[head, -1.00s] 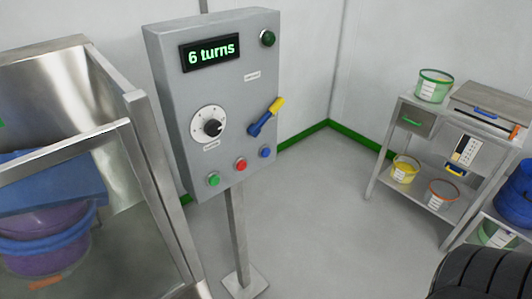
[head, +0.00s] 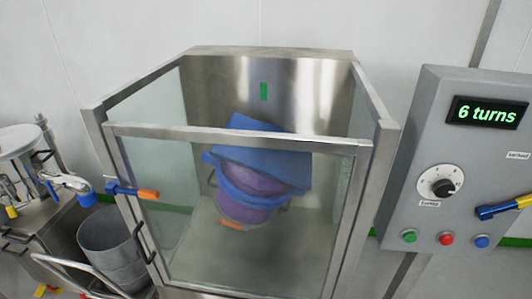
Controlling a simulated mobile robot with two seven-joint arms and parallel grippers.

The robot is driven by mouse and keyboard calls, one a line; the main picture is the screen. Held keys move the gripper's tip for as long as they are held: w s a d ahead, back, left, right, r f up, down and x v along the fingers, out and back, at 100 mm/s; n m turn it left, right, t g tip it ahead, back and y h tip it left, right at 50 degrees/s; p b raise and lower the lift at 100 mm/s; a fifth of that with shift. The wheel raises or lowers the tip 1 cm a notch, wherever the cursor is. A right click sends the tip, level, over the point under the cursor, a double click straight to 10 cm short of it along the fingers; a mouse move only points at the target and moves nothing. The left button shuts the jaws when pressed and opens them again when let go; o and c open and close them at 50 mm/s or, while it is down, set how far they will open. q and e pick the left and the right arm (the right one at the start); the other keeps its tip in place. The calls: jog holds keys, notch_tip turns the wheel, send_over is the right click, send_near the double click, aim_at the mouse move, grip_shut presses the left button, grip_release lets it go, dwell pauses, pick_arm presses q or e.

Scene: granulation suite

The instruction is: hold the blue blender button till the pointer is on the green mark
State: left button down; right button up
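The blue button (head: 482,241) is at the right end of the button row on the grey control panel (head: 405,190). The green mark (head: 263,91) is an upright strip on the back wall of the steel blender cage (head: 215,75). Inside, a purple drum (head: 245,208) with blue bands sits tilted under a blue block (head: 250,140). A small orange piece (head: 230,224) shows low on the drum, apart from the green mark; I cannot tell whether it is the pointer. Neither gripper is in view, and nothing touches the blue button.
The display (head: 487,113) reads "6 turns". A dial (head: 440,183), a green button (head: 409,236), a red button (head: 446,239) and a blue-yellow lever (head: 500,210) are on the panel. A blue-orange latch (head: 132,191) is on the cage. Grey buckets (head: 108,245) stand at left.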

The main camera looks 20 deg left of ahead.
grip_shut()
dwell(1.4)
